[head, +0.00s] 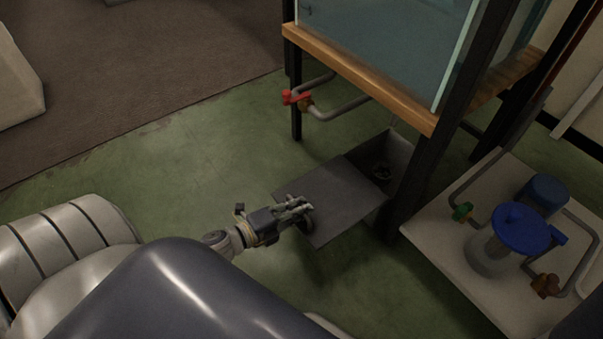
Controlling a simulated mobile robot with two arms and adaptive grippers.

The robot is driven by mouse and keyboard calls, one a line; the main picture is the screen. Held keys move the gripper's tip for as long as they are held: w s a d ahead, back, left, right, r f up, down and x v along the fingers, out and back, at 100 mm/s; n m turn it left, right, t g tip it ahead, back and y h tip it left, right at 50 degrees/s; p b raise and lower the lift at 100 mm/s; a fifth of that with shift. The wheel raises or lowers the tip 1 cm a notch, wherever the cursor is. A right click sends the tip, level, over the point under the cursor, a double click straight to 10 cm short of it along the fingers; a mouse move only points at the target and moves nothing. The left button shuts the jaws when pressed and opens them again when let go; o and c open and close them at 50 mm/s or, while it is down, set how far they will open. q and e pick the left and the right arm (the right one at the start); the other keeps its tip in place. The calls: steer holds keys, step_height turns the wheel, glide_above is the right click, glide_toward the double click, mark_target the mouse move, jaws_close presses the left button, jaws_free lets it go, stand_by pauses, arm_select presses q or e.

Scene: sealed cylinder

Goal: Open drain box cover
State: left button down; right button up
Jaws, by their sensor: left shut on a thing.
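The drain box (396,157) is a grey open-topped box on the green floor under the tank stand. My right gripper is not in view.
A glass tank on a wooden frame (375,77) with black legs stands over the box. A pipe with a red valve (295,97) hangs on its left. A white platform (440,247) with a blue-lidded filter (521,228) is at the right. The green floor at left is clear.

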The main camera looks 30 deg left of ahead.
arm_select(q)
steer(key=c, duration=1.7)
jaws_free()
steer(key=shift+o, duration=0.2)
steer(key=shift+s, duration=0.1)
steer(key=v, duration=1.1)
steer(key=shift+s+r, duration=0.2)
steer(key=shift+s, duration=0.15)
steer(key=shift+a, duration=0.1)
